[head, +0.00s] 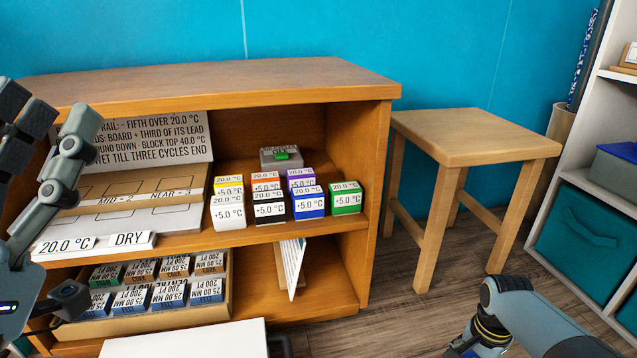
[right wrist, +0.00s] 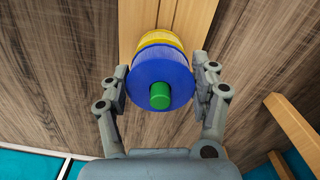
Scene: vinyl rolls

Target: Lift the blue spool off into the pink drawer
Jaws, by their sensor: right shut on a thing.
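The gripper is shut on the blue spool, one finger at each side. A yellow round thing (right wrist: 157,37) shows directly behind the blue one; whether they are joined is hidden. My left gripper (head: 45,190) is at the left edge of the head view, in front of the shelf unit. It is partly cut off, and no held thing shows. No pink drawer is in view.
A wooden shelf unit (head: 384,190) holds small labelled boxes, boards and a tray of blocks. A wooden stool (head: 470,135) stands to its right. A white shelf (head: 580,215) with teal bins (head: 585,235) is at far right.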

